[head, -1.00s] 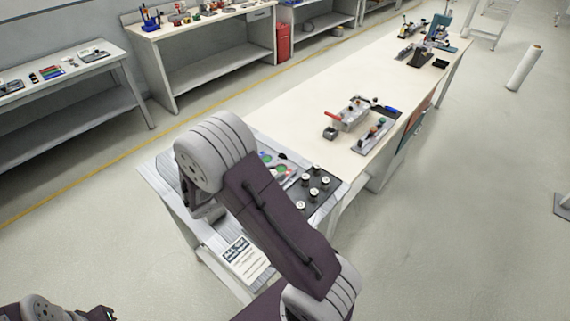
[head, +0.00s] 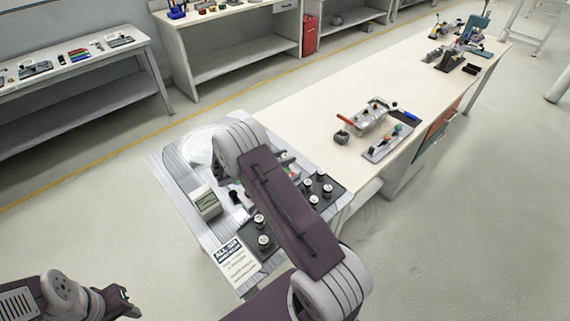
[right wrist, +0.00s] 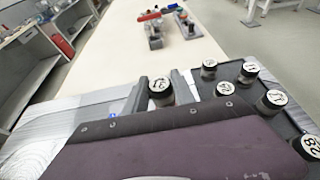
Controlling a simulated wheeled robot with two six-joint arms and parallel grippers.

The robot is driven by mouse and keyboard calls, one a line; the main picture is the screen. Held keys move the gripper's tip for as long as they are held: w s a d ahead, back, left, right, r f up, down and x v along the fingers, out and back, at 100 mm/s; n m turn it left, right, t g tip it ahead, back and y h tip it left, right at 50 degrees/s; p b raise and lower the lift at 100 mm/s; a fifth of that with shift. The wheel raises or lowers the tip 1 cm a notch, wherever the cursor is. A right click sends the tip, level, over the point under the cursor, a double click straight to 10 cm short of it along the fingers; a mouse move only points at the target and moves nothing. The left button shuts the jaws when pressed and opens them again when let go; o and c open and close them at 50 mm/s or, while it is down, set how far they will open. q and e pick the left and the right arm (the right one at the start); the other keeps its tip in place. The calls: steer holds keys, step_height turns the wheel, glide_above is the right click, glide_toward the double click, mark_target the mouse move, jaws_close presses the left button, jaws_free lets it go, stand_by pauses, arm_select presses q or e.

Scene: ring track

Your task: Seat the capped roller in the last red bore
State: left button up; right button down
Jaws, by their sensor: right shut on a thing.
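My right gripper (right wrist: 166,88) is shut on a capped roller (right wrist: 160,86), which has a white numbered cap and stands upright between the two grey fingers. In the head view my right arm covers most of the ring track, and only grey gripper parts (head: 286,157) show beyond it. A small reddish patch (head: 293,174) shows beside the arm; I cannot tell whether it is a red bore. The roller's lower end and the bores are hidden in the right wrist view. My left gripper (head: 124,298) is at the lower left, away from the track; its finger opening is unclear.
Several other capped rollers (head: 327,190) stand on a black tray (head: 336,181), right of the held roller in the wrist view. A box with a greenish face (head: 207,203) and a printed card (head: 236,263) lie left. Tools (head: 371,116) stand farther along the long table (head: 330,95).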

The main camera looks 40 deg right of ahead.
steer(key=shift+w+a+f, duration=0.1)
steer(key=shift+w, duration=0.05)
step_height(320, 180, down, 4)
steer(key=shift+f, duration=0.1)
steer(key=c, duration=1)
jaws_free()
steer(key=shift+c, duration=0.2)
